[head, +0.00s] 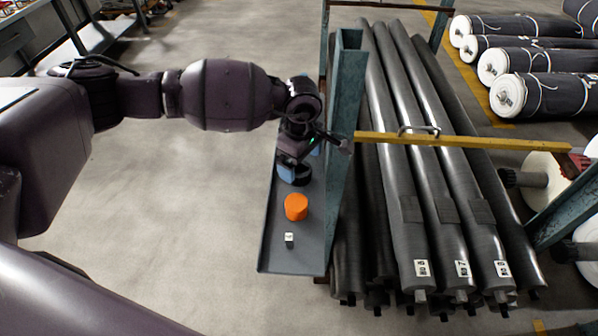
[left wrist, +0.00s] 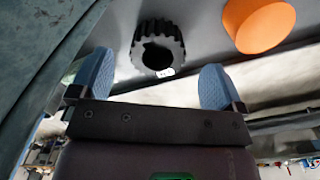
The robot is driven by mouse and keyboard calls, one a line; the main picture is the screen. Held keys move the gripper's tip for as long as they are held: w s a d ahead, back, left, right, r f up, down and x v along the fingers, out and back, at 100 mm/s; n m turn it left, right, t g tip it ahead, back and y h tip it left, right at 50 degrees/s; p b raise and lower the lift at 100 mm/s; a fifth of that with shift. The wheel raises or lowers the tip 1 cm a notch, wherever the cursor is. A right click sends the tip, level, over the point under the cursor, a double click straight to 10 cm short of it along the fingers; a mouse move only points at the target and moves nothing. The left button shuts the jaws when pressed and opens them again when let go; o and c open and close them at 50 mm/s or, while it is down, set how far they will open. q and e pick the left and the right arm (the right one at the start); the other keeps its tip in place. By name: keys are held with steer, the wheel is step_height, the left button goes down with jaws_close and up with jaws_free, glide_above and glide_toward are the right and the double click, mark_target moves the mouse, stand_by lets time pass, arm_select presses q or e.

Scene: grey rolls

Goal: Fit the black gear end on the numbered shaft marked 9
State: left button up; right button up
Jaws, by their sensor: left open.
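The black gear end (head: 296,177) lies on the grey tray beside the teal post, partly hidden by my left gripper (head: 291,164). In the left wrist view the gear end (left wrist: 157,47) is a toothed black ring with a dark bore and a small white tag. My left gripper is open; its two blue fingers (left wrist: 155,72) stand apart on either side of the gear end's near edge, not closed on it. Long dark rolls (head: 415,190) lie in the rack with shaft ends toward the front. Three white number labels (head: 463,268) show; I cannot surely read which is 9. My right gripper is not in view.
The tray (head: 270,252) also holds an orange cylinder (head: 296,207) and a small white-topped block (head: 289,240). A teal post (head: 344,130) and a yellow bar (head: 480,142) stand close to the arm. White-ended rolls (head: 545,95) lie at the right.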

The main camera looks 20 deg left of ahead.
mark_target(301, 170)
arm_select(q)
step_height(301, 170, down, 4)
steer(key=shift+w, duration=0.1)
steer(key=shift+r, duration=0.1)
steer(key=c, duration=1.2)
